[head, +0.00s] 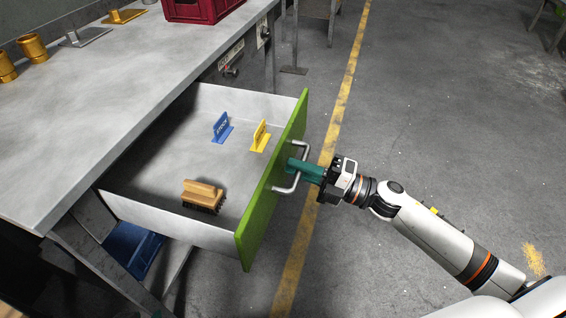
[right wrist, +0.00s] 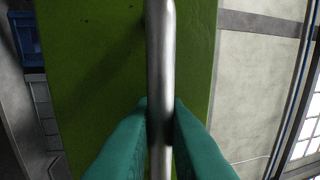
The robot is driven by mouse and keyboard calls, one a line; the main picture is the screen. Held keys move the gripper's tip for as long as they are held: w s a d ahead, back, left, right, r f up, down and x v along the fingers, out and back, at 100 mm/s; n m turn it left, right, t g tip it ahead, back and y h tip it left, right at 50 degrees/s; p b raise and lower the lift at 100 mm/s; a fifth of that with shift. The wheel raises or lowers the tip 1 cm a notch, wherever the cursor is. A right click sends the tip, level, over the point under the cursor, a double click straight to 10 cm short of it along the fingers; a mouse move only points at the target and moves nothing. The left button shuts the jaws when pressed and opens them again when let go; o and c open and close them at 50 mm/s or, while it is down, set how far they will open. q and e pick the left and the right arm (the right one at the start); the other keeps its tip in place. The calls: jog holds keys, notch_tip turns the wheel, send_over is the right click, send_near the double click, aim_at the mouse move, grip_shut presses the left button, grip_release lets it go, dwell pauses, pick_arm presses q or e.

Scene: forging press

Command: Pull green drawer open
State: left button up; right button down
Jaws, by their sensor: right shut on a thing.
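The green drawer (head: 272,190) stands pulled out from under the grey workbench in the head view, its light grey inside showing. Its green front also fills the middle of the right wrist view (right wrist: 100,60). A silver bar handle (head: 299,165) is fixed to the front. My right gripper (head: 292,166) has its teal fingers shut around the handle bar, which runs between them in the right wrist view (right wrist: 160,70). My left gripper is not visible in either view.
In the drawer lie a wooden brush (head: 203,194), a blue holder (head: 221,128) and a yellow holder (head: 260,136). The workbench top (head: 110,90) carries brass cups (head: 32,48) and a red crate (head: 198,8). A blue bin (head: 133,248) sits below. The floor to the right is clear.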

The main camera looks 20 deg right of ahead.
pick_arm(q)
jog(key=shift+s+d+f, duration=0.1)
jog(key=shift+s+d, duration=0.05)
jog(key=shift+s, duration=0.15)
pick_arm(e)
jog(key=shift+v, duration=0.8)
jog(key=shift+r, duration=0.1)
jog(key=c, duration=1.5)
grip_release()
